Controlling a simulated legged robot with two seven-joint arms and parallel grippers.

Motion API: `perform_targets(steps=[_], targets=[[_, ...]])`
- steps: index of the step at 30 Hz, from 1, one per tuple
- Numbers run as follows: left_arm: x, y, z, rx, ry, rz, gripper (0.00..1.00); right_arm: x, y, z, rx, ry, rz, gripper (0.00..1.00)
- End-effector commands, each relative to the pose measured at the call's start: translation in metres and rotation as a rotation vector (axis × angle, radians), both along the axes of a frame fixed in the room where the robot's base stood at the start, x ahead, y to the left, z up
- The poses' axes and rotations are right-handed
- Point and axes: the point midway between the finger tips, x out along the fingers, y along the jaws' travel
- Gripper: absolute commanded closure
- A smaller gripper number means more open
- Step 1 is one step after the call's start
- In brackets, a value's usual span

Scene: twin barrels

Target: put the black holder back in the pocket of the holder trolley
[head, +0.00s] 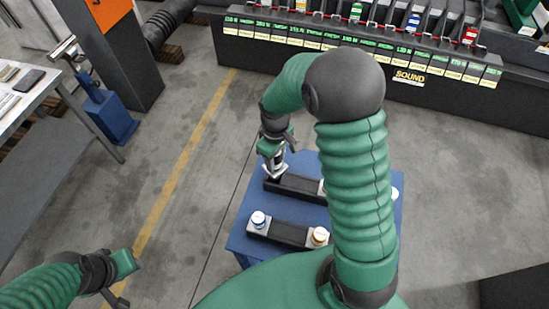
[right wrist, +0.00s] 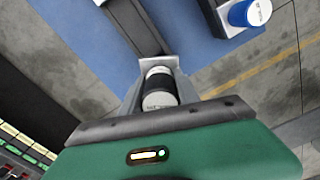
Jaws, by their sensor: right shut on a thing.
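The black holder (right wrist: 159,90), a short cylinder with a black band and pale ends, is between the jaws of my right gripper (right wrist: 158,82) in the right wrist view. In the head view my right gripper (head: 275,168) is shut on it at the left end of the far black rack (head: 298,186) on the blue holder trolley (head: 245,213). The jaws cover that end, so I cannot tell whether the holder is in the pocket or just above it. My left gripper (head: 120,275) is empty at the lower left, away from the trolley; its jaw opening is unclear.
My right arm hides the trolley's right side. A long labelled cabinet (head: 360,55) spans the back. A metal table (head: 50,115) stands left; floor between is clear.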

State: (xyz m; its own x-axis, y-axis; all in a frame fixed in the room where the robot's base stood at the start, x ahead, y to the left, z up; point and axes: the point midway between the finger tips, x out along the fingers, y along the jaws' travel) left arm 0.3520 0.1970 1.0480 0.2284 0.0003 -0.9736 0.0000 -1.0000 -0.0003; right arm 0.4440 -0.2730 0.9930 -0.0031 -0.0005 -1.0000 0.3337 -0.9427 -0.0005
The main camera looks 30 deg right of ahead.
Motion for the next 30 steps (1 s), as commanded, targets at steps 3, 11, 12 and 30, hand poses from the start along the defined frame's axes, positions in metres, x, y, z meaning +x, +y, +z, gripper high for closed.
perform_targets(steps=[3, 11, 12, 30], targets=[[0.0000, 0.0000, 0.0022, 0.000, 0.000, 0.000, 0.64, 0.0007, -0.0002, 0.0015, -0.001, -0.001, 0.000, 1.00], [0.0001, 0.0000, 0.0041, 0.000, 0.000, 0.000, 0.64, 0.0002, -0.0002, 0.0008, -0.001, -0.001, 0.000, 1.00], [0.0001, 0.0000, 0.0041, 0.000, 0.000, 0.000, 0.64, 0.0002, -0.0002, 0.0008, -0.001, -0.001, 0.000, 1.00], [0.0000, 0.0000, 0.0080, 0.000, 0.000, 0.000, 0.64, -0.0005, -0.0001, 0.0007, -0.001, -0.001, 0.000, 1.00]])
